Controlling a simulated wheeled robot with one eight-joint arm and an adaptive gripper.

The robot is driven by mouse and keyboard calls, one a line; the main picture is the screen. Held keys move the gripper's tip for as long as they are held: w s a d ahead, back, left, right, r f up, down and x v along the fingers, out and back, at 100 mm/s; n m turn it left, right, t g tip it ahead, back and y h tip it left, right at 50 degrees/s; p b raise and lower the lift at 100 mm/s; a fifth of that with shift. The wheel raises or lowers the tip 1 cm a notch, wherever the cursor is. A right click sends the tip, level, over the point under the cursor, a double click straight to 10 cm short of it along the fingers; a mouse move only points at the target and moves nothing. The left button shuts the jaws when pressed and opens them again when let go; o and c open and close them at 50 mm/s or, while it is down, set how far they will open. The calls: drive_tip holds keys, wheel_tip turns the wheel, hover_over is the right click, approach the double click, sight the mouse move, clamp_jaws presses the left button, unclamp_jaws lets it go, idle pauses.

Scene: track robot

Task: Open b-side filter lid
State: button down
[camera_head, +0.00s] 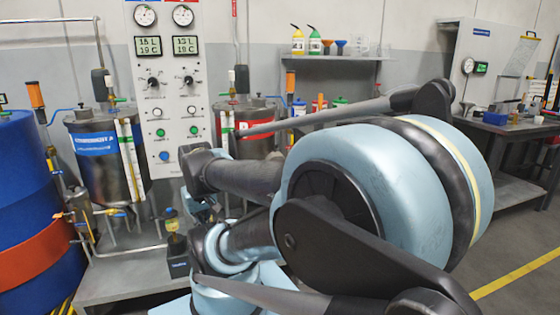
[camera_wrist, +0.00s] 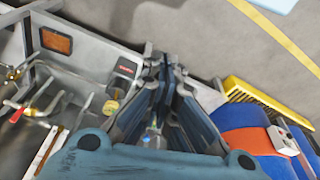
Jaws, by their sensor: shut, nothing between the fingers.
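The b-side filter lid cannot be made out in either view; my arm covers much of the area below the red-banded tank (camera_head: 230,117) in the head view. A metal cylinder with a valve (camera_head: 82,213) stands at the front left of the bench, below the blue-labelled tank (camera_head: 95,150). My gripper (camera_wrist: 163,64) is shut and empty in the wrist view, its dark fingers reaching out over the bench edge. I cannot pick out its fingertips in the head view.
A blue drum (camera_head: 28,190) stands left. Open floor (camera_wrist: 225,45) lies beyond the bench.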

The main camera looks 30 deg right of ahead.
drive_tip(key=w+d+r+m+t, duration=0.2)
drive_tip(key=w+d+r+m, duration=0.2)
drive_tip(key=w+d+m, duration=0.55)
drive_tip(key=w+d+r+m+t, duration=0.1)
drive_tip(key=w+d+r+m, duration=0.5)
drive_tip(key=m, duration=0.6)
drive_tip(key=w+d+f+m+t+h, duration=0.1)
drive_tip(key=w+d+m, duration=0.1)
drive_tip(key=d+m, duration=0.95)
drive_tip(key=w+d+m+t+h, duration=0.15)
drive_tip(key=d+m, duration=0.45)
drive_tip(key=d, duration=1.1)
drive_tip(key=shift+y, duration=0.35)
drive_tip(key=w+f, duration=0.2)
drive_tip(key=w, duration=0.1)
drive_tip(key=w+d+f, duration=0.1)
drive_tip(key=w+f, duration=0.1)
drive_tip(key=w+d+f, duration=0.1)
drive_tip(key=w+f, duration=0.1)
drive_tip(key=w, duration=0.1)
drive_tip(key=shift+w+d+f, duration=0.1)
drive_tip(key=shift+w+f, duration=0.2)
drive_tip(key=shift+w, duration=0.05)
drive_tip(key=shift+w+d+r, duration=0.1)
drive_tip(key=shift+w+r, duration=0.15)
drive_tip(key=shift+w, duration=0.2)
